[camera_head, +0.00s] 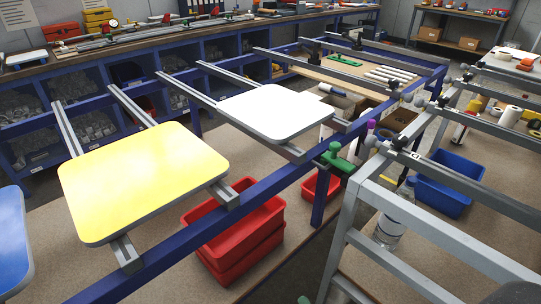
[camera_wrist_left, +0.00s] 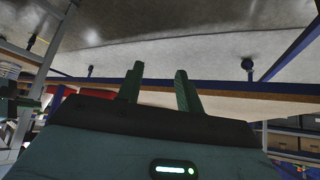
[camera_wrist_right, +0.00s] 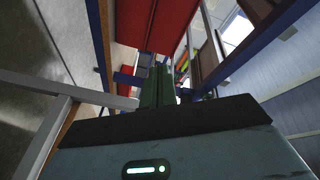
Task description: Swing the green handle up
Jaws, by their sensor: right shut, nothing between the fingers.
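The green handle (camera_head: 339,161) sits by the blue rail, just right of the white panel (camera_head: 275,111) in the head view. It has a rounded knob on top and lies roughly level. My right gripper (camera_head: 304,299) shows only as a small green tip at the bottom edge, below and apart from the handle. In the right wrist view its fingers (camera_wrist_right: 158,86) are together and empty; I cannot make out the handle there. My left gripper (camera_wrist_left: 158,88) is open and empty in its wrist view, with floor and a rail beyond; I cannot find it in the head view.
A grey metal frame (camera_head: 351,215) stands close right of the handle. The blue rail (camera_head: 262,190) runs diagonally, bearing a yellow panel (camera_head: 143,180). Red bins (camera_head: 240,240) sit under it, and a blue bin (camera_head: 450,182) stands behind the grey frame.

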